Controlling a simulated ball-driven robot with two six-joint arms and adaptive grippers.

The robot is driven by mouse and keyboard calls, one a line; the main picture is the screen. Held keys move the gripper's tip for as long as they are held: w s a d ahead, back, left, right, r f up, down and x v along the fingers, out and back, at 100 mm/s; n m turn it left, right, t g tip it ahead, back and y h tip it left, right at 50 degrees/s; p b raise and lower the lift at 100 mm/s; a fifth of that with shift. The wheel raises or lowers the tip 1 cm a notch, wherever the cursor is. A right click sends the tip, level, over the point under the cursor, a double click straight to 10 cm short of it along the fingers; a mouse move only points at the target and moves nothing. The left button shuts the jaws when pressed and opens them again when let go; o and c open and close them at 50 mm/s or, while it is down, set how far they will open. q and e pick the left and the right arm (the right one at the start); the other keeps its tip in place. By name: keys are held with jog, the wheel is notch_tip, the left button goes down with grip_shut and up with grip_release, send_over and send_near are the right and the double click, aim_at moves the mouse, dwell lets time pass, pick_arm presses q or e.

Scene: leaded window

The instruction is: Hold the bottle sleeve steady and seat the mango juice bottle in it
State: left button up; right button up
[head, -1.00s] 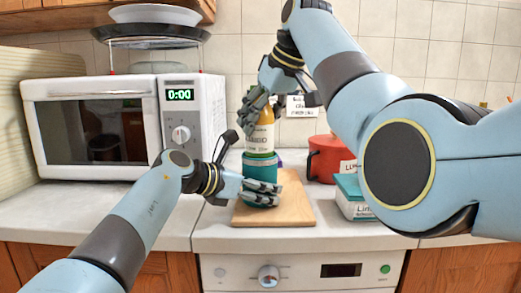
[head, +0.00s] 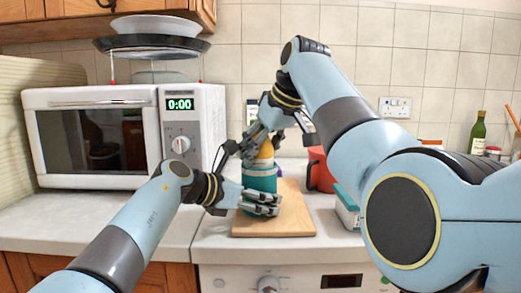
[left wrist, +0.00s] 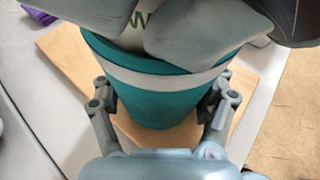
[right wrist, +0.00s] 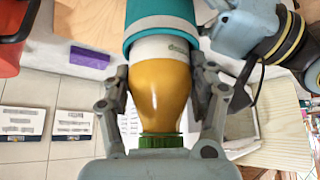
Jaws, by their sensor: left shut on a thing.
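The teal bottle sleeve (head: 260,176) with a pale band stands upright on the wooden board (head: 300,222). My left gripper (head: 258,201) is shut around it from the front; the left wrist view shows the sleeve (left wrist: 150,95) between its fingers. The mango juice bottle (head: 266,149), orange-yellow with a white label, is upright with its lower part inside the sleeve. In the right wrist view the bottle (right wrist: 158,95) shows its green cap and a strip of label above the rim. My right gripper (right wrist: 164,75) has a finger on each side of it; I cannot tell whether they touch it.
A white microwave (head: 125,135) stands at the left. A red pot (head: 319,172) and a teal-lidded box (head: 346,207) are right of the board, partly behind my right arm. A green bottle (head: 478,134) stands at the far right. The counter's front left is clear.

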jog(key=shift+o, duration=0.6)
jog(key=shift+s+f, duration=0.1)
jog(key=shift+f, duration=0.45)
jog(key=shift+r, duration=0.35)
jog(key=v, duration=1.2)
jog(key=shift+r, duration=0.4)
pick_arm(q)
jog(key=o, duration=1.2)
